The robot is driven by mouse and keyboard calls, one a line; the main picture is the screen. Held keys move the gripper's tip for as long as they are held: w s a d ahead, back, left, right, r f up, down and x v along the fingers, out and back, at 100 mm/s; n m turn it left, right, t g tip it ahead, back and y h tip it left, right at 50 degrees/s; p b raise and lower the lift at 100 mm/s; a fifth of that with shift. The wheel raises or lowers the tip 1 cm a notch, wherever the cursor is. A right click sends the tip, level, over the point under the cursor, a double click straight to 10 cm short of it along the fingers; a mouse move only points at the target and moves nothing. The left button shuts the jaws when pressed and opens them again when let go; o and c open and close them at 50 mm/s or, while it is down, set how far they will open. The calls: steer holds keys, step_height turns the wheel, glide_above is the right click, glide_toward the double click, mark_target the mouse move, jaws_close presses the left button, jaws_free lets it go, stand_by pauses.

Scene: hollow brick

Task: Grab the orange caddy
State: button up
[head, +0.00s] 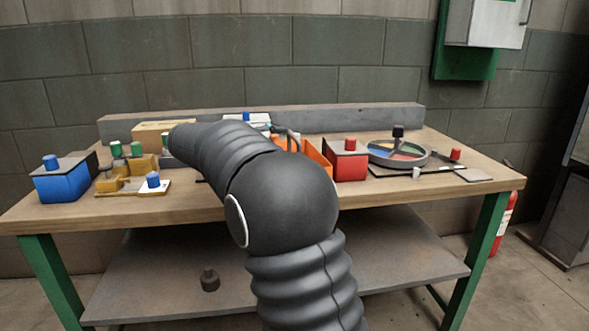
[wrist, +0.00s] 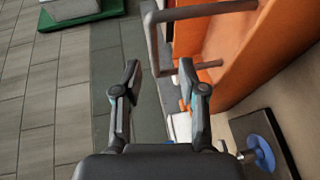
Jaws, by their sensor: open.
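The orange caddy (head: 318,158) stands on the workbench, partly hidden behind my arm in the head view. Its orange wall fills the upper right of the wrist view (wrist: 238,45). A grey bar handle (wrist: 153,40) sticks out from it to the left. In the head view my gripper is hidden behind my arm.
A red box (head: 350,162) stands close on the caddy's right, with a round divided tray (head: 397,152) beyond. A blue box (head: 62,182) and small yellow pieces (head: 110,184) are at left. A grey ledge (head: 350,118) runs along the back. A blue knob (wrist: 262,150) shows in the wrist view.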

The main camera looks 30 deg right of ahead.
mark_target(292, 137)
steer(key=shift+s+r+p+x, duration=0.1)
steer(key=shift+r+p+x, duration=0.05)
steer(key=shift+x, duration=1.2)
steer(key=shift+s+r+p+x, duration=0.1)
steer(key=shift+r+p+x, duration=0.05)
steer(key=shift+x, duration=1.25)
jaws_close()
